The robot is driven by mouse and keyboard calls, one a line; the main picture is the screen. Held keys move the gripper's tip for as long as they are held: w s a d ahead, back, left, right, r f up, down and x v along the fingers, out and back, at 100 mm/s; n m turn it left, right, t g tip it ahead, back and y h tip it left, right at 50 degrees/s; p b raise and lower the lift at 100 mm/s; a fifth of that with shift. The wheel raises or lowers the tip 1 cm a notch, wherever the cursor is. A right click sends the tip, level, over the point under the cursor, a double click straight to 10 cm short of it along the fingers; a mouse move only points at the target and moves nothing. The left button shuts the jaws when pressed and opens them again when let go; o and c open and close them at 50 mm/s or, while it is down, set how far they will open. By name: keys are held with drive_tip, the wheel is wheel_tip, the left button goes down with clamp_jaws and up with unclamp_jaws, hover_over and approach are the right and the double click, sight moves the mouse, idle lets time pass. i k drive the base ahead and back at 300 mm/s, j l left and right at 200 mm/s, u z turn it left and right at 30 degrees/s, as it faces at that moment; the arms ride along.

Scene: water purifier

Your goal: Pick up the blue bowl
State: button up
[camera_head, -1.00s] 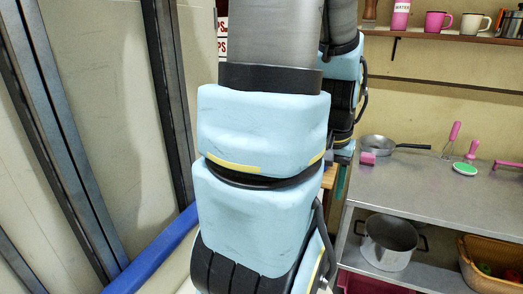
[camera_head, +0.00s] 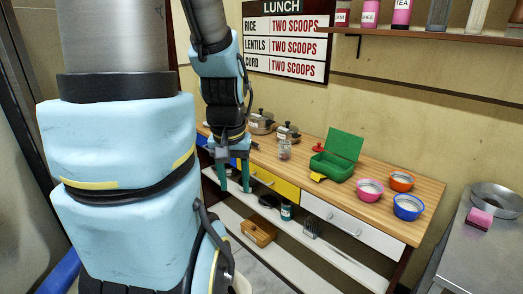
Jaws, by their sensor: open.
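The blue bowl (camera_head: 408,207) stands upright near the right end of the wooden tabletop (camera_head: 350,205), with pale contents inside. An orange bowl (camera_head: 402,181) stands just behind it and a pink bowl (camera_head: 369,190) to its left. My gripper (camera_head: 235,182) hangs pointing down at the left part of the table, well to the left of the blue bowl. Its two teal fingers are apart, with nothing seen between them.
An open green lunchbox (camera_head: 337,155) stands left of the bowls. Lidded pots (camera_head: 262,122) and a jar (camera_head: 284,149) stand at the table's back left. Drawers (camera_head: 355,228) and a lower shelf are below. A metal counter (camera_head: 478,245) is at right.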

sight(406, 207)
drive_tip(key=l+u, duration=0.2)
drive_tip(key=u, duration=0.2)
drive_tip(key=k+l+u, duration=0.15)
drive_tip(key=u, duration=0.25)
drive_tip(key=k+l+u, duration=0.1)
drive_tip(key=u, duration=0.3)
drive_tip(key=k+l+u, duration=0.1)
drive_tip(key=u, duration=0.3)
drive_tip(key=k+l, duration=0.2)
drive_tip(key=k, duration=0.15)
drive_tip(key=k+l, duration=0.2)
drive_tip(key=k, duration=0.15)
